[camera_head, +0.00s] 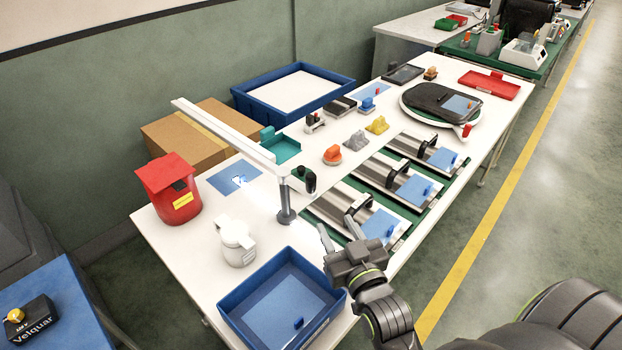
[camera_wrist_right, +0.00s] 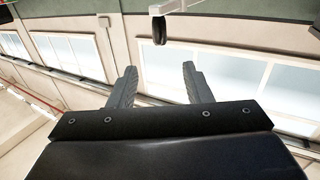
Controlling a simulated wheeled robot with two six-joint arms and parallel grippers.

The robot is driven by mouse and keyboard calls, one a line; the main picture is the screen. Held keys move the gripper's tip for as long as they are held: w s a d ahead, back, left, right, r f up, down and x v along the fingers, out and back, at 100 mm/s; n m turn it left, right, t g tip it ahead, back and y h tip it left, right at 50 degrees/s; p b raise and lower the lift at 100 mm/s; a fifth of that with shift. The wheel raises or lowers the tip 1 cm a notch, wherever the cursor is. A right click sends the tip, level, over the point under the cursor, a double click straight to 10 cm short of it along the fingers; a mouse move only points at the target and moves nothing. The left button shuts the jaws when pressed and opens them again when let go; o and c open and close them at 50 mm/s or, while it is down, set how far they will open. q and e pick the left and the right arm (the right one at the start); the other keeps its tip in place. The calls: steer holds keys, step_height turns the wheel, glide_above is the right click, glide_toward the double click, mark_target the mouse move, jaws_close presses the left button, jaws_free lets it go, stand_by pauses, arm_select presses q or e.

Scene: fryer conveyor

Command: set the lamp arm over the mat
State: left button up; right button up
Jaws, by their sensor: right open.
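The lamp has a grey post (camera_head: 286,205) standing on the white table and a long white arm (camera_head: 228,135). The arm reaches from the post top toward the back left, raised above the table. A blue mat (camera_head: 225,183) with a small pale mark lies left of the post; I cannot tell whether the arm is directly above it. A dark knob-like part (camera_head: 306,180) shows right of the post top. My right gripper (camera_head: 338,229) is open and empty, right of and in front of the post; its fingers show in the right wrist view (camera_wrist_right: 160,85). My left gripper is out of view.
A blue tray (camera_head: 232,309) and white jar (camera_head: 237,246) stand near the table's front. A red bin (camera_head: 168,192) stands at the left edge, a teal tray (camera_head: 283,152) behind the lamp. Metal fixtures (camera_head: 338,204) line the right side.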

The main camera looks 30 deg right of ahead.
mark_target(313, 184)
steer(key=w, duration=0.5)
steer(key=w+d+p, duration=0.1)
steer(key=w, duration=0.4)
steer(key=w+d, duration=0.1)
steer(key=w, duration=0.5)
steer(key=shift+d+p, duration=0.1)
steer(key=shift+p, duration=0.2)
steer(key=shift+c, duration=0.4)
jaws_close()
